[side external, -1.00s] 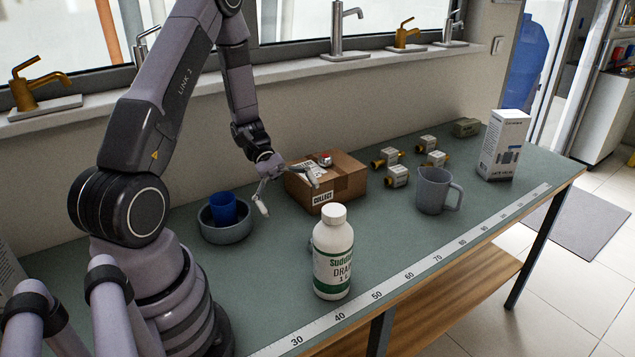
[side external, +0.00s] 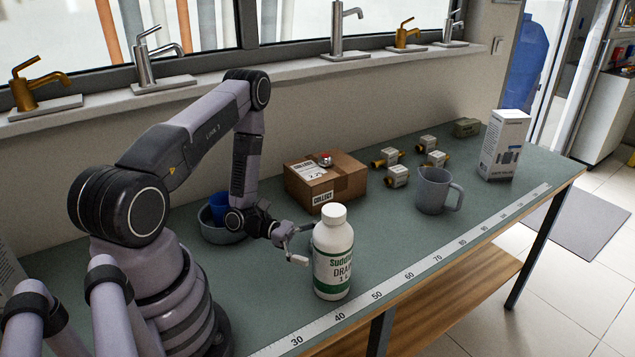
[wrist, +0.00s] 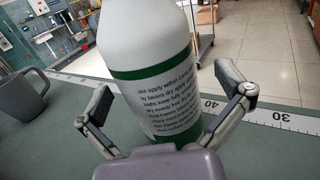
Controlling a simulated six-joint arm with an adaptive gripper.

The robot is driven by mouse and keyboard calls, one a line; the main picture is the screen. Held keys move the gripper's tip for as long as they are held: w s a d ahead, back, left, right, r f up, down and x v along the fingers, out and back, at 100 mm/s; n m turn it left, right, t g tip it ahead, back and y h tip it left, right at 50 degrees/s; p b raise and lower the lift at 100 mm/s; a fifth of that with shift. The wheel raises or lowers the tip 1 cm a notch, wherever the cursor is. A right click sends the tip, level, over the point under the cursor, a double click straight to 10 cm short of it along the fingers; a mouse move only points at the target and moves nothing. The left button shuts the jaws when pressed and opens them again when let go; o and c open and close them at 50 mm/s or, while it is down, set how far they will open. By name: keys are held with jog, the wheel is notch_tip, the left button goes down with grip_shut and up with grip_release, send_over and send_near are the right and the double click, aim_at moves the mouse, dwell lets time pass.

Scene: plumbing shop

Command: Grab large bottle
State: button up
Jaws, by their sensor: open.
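The large bottle (side external: 333,255) is white with a white cap and a green-banded label. It stands upright on the green bench near the ruler strip. My gripper (side external: 297,245) is low beside the bottle, on its left in the side view. In the wrist view, the bottle (wrist: 152,75) stands between the two spread fingers of my open gripper (wrist: 172,100). A gap shows between the right finger and the bottle. The bottle's top is cut off by the wrist view's upper edge.
A cardboard box (side external: 338,186) stands behind the bottle. A grey pitcher (side external: 433,193) is to its right, also in the wrist view (wrist: 28,95). A grey bowl (side external: 215,234) with a blue cup (side external: 222,207) sits behind my forearm. The ruler strip (side external: 400,281) runs along the front edge.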

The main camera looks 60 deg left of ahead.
aim_at(343, 252)
jog(key=x, duration=0.5)
jog(key=shift+w, duration=0.35)
jog(key=shift+c, duration=0.3)
jog(key=c, duration=1)
